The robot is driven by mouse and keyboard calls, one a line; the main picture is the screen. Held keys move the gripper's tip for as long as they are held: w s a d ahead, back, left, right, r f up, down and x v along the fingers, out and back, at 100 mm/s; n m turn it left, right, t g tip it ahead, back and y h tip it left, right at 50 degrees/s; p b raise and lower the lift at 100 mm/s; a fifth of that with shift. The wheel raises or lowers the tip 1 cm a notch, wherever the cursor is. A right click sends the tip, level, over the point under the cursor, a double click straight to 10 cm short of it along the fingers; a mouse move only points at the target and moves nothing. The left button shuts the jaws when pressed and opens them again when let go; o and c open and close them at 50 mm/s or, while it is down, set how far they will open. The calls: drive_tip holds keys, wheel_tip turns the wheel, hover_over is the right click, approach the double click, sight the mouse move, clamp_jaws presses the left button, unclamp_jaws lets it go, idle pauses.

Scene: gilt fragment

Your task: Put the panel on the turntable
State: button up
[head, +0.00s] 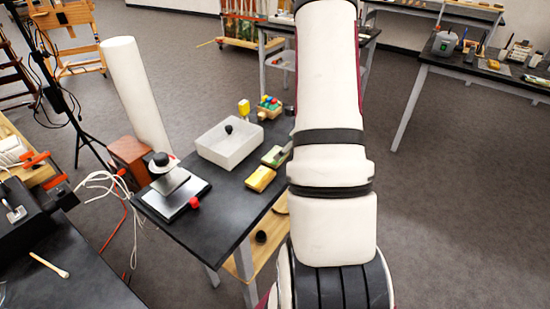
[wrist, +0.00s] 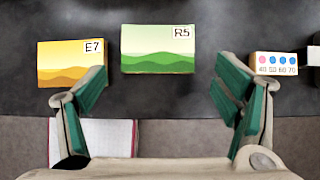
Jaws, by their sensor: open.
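Two small panels lie flat on the dark table: a yellow one marked E7 (wrist: 70,64) and a green one marked R5 (wrist: 158,50). In the head view the yellow panel (head: 261,179) and the green panel (head: 275,157) lie just left of my arm. My gripper (wrist: 160,92) is open and empty. Its left finger is by the yellow panel's lower right corner; the green panel is ahead between the fingers. In the head view my arm hides the gripper.
A white open bin (head: 231,143) with a dark lump stands mid-table. A red knob (head: 193,203) is near the front edge. A white block with coloured dots (wrist: 276,65) lies right of the panels. A notebook (wrist: 100,138) shows below the table edge.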

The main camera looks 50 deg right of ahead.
drive_tip(key=x, duration=0.5)
drive_tip(key=shift+w+a+p, duration=0.1)
drive_tip(key=shift+w+p, duration=0.05)
drive_tip(key=shift+p, duration=0.15)
drive_tip(key=shift+r, duration=0.1)
drive_tip(key=shift+c, duration=0.3)
drive_tip(key=c, duration=1)
drive_tip(key=shift+o, duration=0.2)
